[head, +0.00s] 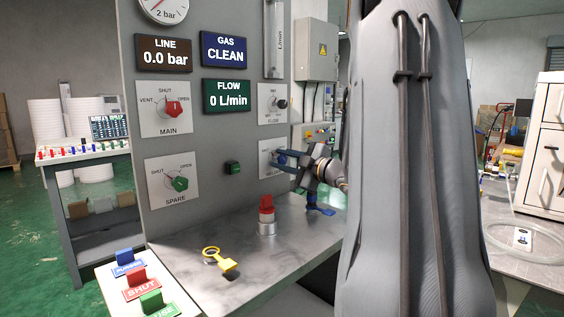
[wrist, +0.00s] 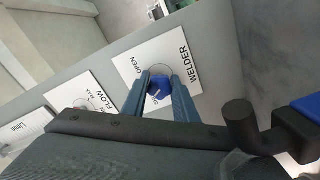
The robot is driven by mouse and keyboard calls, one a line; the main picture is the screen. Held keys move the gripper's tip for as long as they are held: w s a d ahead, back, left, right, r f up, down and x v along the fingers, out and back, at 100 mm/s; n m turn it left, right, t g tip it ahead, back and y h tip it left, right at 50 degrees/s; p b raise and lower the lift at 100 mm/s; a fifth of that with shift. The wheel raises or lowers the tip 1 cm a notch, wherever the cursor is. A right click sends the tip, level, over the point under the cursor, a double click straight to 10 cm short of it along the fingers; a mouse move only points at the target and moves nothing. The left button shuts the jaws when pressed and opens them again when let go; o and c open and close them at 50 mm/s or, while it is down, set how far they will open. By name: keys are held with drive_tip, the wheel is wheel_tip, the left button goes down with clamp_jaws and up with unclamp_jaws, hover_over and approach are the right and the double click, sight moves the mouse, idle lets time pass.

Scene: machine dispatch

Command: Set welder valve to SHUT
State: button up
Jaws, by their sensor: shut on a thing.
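The welder valve is a blue knob (wrist: 160,83) on a white plate (wrist: 182,48) marked WELDER and OPEN. A second position label is partly hidden by my fingers and the knob. My gripper (wrist: 159,92) has its two blue-grey fingers on either side of the knob and is shut on it. Which mark the knob points at I cannot tell. In the head view my gripper (head: 283,158) reaches the lower right plate (head: 264,171) of the grey panel and hides most of it.
The FLOW knob (head: 281,103) sits above the welder plate. The red MAIN knob (head: 174,109) and green SPARE knob (head: 180,183) are to the left. A red-topped part (head: 266,210) and a yellow tag (head: 226,264) are on the metal shelf (head: 190,252) below. My arm blocks the right side.

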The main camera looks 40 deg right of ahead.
drive_tip(key=o, duration=1.1)
drive_tip(key=shift+c, duration=0.2)
drive_tip(key=s, duration=0.7)
drive_tip(key=shift+s+d, duration=0.4)
drive_tip(key=shift+d, duration=0.05)
